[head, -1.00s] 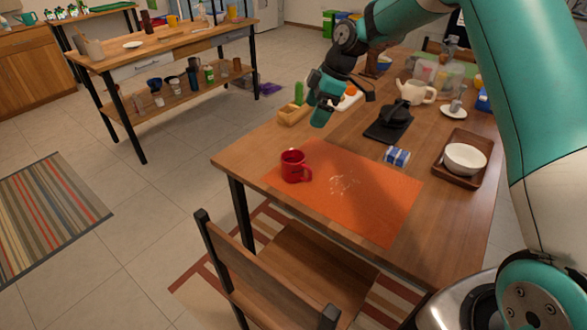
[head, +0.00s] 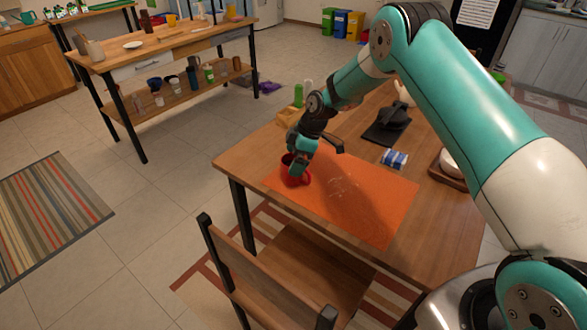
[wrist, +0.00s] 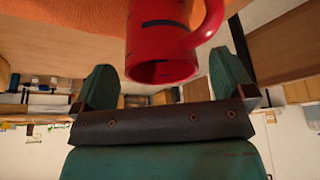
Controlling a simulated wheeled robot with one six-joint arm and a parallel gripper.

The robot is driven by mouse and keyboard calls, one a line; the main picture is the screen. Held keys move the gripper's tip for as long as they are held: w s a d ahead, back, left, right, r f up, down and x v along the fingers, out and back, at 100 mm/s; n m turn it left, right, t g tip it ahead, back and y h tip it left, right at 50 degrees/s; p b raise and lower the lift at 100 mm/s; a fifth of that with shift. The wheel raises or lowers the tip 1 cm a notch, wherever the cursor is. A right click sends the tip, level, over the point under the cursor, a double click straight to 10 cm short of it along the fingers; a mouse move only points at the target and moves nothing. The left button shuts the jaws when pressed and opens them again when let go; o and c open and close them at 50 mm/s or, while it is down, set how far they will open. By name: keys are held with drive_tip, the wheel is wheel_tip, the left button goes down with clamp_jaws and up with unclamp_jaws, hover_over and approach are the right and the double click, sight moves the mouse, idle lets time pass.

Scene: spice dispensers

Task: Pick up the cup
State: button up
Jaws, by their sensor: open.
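The red cup (head: 290,176) stands on the orange placemat (head: 352,199) near its left corner, partly hidden by my gripper in the head view. My gripper (head: 299,158) is directly over the cup and points down at it. In the wrist view the red cup (wrist: 163,45) shows large, with its rim and opening toward the gripper and its handle to the right. The open jaws (wrist: 166,84) sit on either side of the cup's rim, with gaps on both sides. I cannot tell whether either finger touches it.
A blue and white packet (head: 393,159), a dark object on a dark mat (head: 387,128) and a wooden tray (head: 447,172) with a white bowl lie to the right. A wooden caddy (head: 288,117) stands behind. A chair (head: 268,276) is in front.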

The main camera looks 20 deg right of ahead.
drive_tip(key=shift+x, duration=1.5)
drive_tip(key=c, duration=1.1)
drive_tip(key=shift+r, duration=0.1)
